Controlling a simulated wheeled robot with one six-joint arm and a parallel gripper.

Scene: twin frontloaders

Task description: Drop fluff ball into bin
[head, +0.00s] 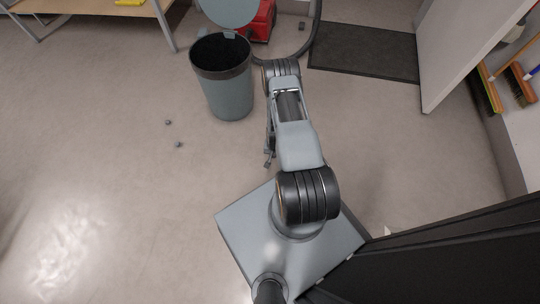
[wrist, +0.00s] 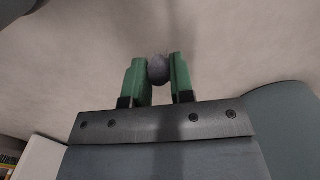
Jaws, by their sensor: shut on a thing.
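My gripper (wrist: 158,78) is shut on a dark grey fluff ball (wrist: 159,68), held between its two green fingers in the wrist view. In the head view my gripper is mostly hidden by my arm, and the held ball cannot be made out. The bin (head: 229,97) is a grey-blue round bin with a dark rim, standing upright left of my arm. Its lid (head: 228,10) is raised and the opening is clear. Two more small dark balls (head: 168,122) (head: 179,144) lie on the floor in front of the bin.
A red machine (head: 263,20) with a dark hose (head: 312,45) stands behind the bin. A dark mat (head: 365,52) lies by an open white door (head: 462,45). Brooms (head: 489,88) hang at the right. A table (head: 90,8) stands at the back left. The left floor is free.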

